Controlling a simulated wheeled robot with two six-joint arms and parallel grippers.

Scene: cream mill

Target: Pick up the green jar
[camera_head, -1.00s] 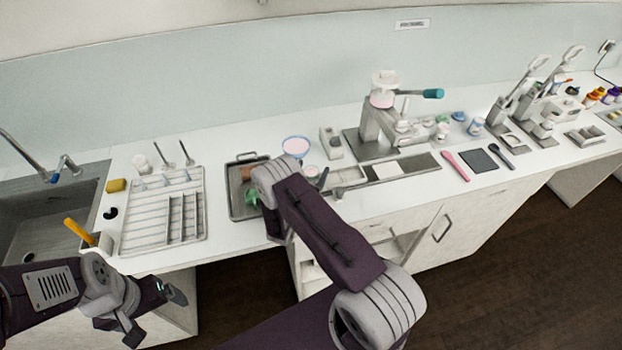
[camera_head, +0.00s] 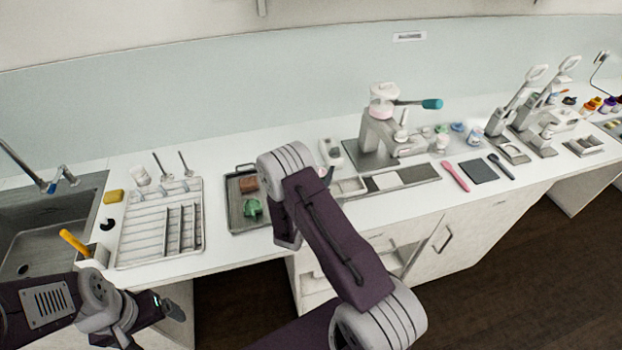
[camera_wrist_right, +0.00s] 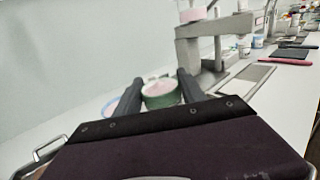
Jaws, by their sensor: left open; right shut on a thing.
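The green jar (camera_wrist_right: 160,97), with a green side and pale pink contents, shows in the right wrist view between the two dark fingers of my right gripper (camera_wrist_right: 159,86). The right gripper is shut on it. The jar's lower part is hidden by the gripper body, so I cannot tell whether it is clear of the counter. In the head view my right arm hides the jar and the right fingertips. My left gripper (camera_head: 154,324) is open and empty, low at the left, in front of the counter's front edge.
A dark tray (camera_head: 236,221) holds a green lump (camera_head: 252,207) and a brown block (camera_head: 248,184). A blue-rimmed bowl (camera_wrist_right: 110,107) is left of the jar. The cream mill (camera_head: 380,130) stands to the right. A slatted rack (camera_head: 140,237) and sink (camera_head: 35,240) are left.

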